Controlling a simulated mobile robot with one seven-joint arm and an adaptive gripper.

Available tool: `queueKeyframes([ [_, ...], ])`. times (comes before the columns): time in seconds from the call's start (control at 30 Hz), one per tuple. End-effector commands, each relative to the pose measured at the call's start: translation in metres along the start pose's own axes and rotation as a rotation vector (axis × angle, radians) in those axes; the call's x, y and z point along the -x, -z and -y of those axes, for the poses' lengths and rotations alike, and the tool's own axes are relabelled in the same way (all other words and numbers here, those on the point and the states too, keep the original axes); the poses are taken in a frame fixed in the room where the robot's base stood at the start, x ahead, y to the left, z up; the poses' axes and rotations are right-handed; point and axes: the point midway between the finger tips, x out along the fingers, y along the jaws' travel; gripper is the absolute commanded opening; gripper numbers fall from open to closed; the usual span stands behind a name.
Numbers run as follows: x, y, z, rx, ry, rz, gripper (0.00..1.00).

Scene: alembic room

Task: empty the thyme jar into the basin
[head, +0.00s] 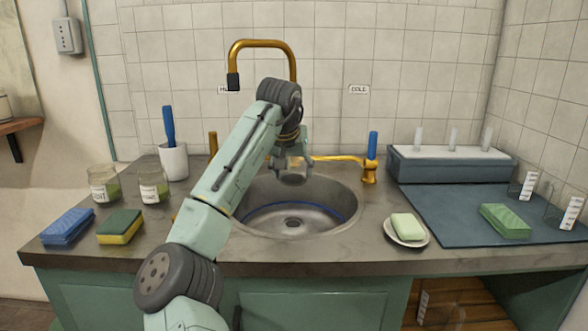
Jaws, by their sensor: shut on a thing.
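The steel basin (345,222) is set into the counter, with a drain at its bottom and a blue ring line around its inside. Two glass jars with green contents stand upright at the left: one (103,190) has a label ending in "NT", the other (153,187) a label too small to read. I cannot tell whether either is the thyme jar. My gripper (291,165) is over the back of the basin, shut on a grey round thing (292,179) that is mostly hidden and hard to make out.
Blue (67,227) and yellow-green (120,227) sponges lie front left, near a white cup (173,162). A gold spout (262,44) rises behind my arm. A soap dish (406,236) sits right of the basin. A blue mat (455,228) holds a green block (505,221) and clear containers.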

Motion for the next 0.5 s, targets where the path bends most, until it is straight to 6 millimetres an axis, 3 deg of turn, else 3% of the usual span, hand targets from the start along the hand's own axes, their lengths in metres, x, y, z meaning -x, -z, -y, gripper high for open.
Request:
queueKeyframes([
  [0.5,-0.015,-0.019,0.02,0.0,0.0,-0.002,0.07],
])
